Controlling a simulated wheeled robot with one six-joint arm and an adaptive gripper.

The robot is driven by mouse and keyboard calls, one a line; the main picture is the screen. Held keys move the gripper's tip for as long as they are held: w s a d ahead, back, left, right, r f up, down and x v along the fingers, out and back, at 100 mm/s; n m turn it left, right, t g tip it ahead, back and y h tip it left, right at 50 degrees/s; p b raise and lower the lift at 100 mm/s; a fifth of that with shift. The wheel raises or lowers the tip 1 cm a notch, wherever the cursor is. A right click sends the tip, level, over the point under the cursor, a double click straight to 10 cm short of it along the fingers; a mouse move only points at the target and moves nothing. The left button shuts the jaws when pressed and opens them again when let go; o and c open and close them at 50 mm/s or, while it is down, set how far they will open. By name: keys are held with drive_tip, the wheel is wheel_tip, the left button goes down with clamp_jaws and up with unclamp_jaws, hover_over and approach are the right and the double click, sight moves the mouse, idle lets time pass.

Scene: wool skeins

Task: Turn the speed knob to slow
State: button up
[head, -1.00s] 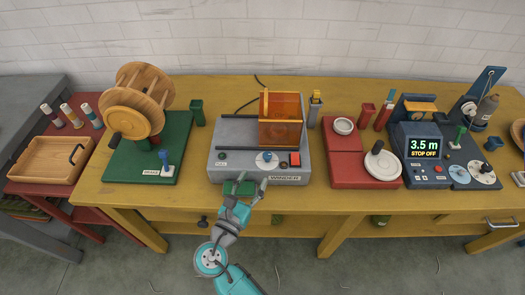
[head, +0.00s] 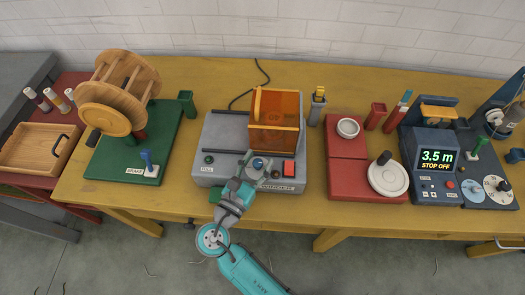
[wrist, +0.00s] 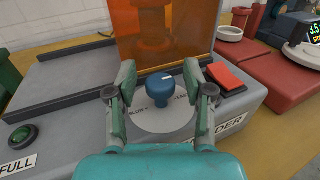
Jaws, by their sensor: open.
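The speed knob (wrist: 164,88) is a blue knob on a pale round dial (wrist: 150,119) on the winder's front panel. Its white pointer mark faces up and away in the wrist view. The dial lettering is partly hidden; "SLOW" reads at its left. In the head view the knob (head: 258,163) is just beyond my fingertips. My gripper (wrist: 162,82) is open, with one finger on each side of the knob, and a gap shows on both sides. The grey winder (head: 214,148) carries a "WINDER" label, partly covered by my gripper.
A red square button (wrist: 226,77) sits close to the right finger. An orange clear guard (wrist: 170,30) stands behind the knob. A green button (wrist: 22,135) is at the panel's left. The measuring unit's screen (head: 437,160) reads 3.5 m, STOP OFF.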

clamp_jaws()
drive_tip(key=shift+d+y, duration=0.1)
drive_tip(key=shift+y, duration=0.2)
drive_tip(key=n+y, duration=0.2)
drive_tip(key=n+t+y, duration=0.1)
drive_tip(key=y, duration=0.2)
drive_tip(key=shift+d+n+t, duration=0.1)
drive_tip(key=shift+n+t, duration=0.2)
drive_tip(key=shift+n, duration=0.1)
drive_tip(key=shift+n+y, duration=1.6)
drive_tip(key=shift+y, duration=1)
drive_tip(key=shift+a+n+y, duration=0.2)
drive_tip(key=shift+n+y, duration=0.2)
drive_tip(key=shift+y, duration=0.2)
unclamp_jaws()
